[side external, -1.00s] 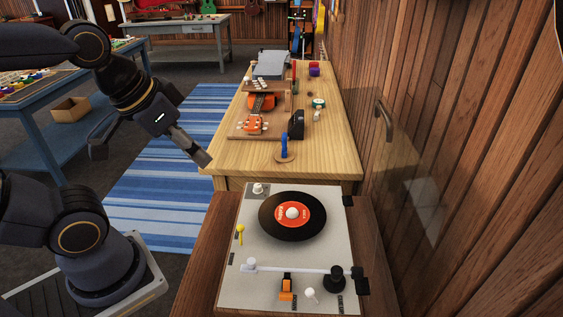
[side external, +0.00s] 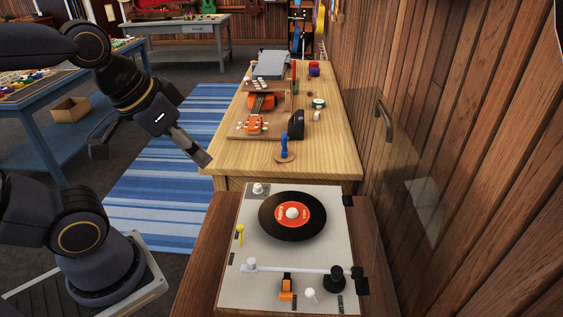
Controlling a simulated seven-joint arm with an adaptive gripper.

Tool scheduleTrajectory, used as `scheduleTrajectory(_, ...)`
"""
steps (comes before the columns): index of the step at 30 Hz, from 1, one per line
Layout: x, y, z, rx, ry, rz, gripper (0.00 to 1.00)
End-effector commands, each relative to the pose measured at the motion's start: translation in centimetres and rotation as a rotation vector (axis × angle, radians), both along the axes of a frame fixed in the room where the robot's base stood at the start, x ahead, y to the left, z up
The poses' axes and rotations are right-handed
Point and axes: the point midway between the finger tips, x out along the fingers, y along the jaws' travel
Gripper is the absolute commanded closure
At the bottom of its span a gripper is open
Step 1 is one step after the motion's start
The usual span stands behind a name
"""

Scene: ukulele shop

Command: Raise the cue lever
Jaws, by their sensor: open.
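A turntable (side external: 246,292) with a pale top stands at the front centre in the side external view. A black record (side external: 269,219) with a red-orange label lies on its platter. A white tonearm (side external: 300,268) runs across the front, with a black pivot at its right. In front of the tonearm are a small orange lever (side external: 287,287) and a white knobbed lever (side external: 310,294). A yellow knob (side external: 240,230) is at the left edge. I cannot tell for certain which is the cue lever. My gripper (side external: 152,155) is open and empty, left of the turntable and apart from it.
A clear raised lid (side external: 408,190) stands along the turntable's right, beside the wood wall. Behind is a wooden bench (side external: 230,160) with an orange ukulele (side external: 262,102), a blue upright item (side external: 284,146) and a black box (side external: 297,125). The space above the turntable looks free.

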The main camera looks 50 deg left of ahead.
Motion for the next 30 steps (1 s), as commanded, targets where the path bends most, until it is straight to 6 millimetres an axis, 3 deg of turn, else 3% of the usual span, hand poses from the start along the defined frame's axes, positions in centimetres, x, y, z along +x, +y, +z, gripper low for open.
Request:
scheduleTrajectory(2,0.0,0.0,0.0,0.0,0.0,0.0,0.48)
scheduleTrajectory(6,0.6,-0.4,1.0,-0.036,-0.022,0.008,0.61)
scheduleTrajectory(10,3.3,-2.2,1.9,-0.154,0.025,-0.004,0.62)
scheduleTrajectory(13,6.2,-5.2,1.4,-0.241,0.12,-0.052,0.62)
scheduleTrajectory(16,8.8,-9.0,-0.4,-0.286,0.232,-0.104,0.62)
scheduleTrajectory(20,10.5,-13.9,-3.9,-0.275,0.365,-0.165,0.62)
scheduleTrajectory(24,10.2,-17.7,-7.5,-0.211,0.465,-0.226,0.62)
scheduleTrajectory(30,8.7,-19.7,-9.8,-0.159,0.517,-0.286,0.62)
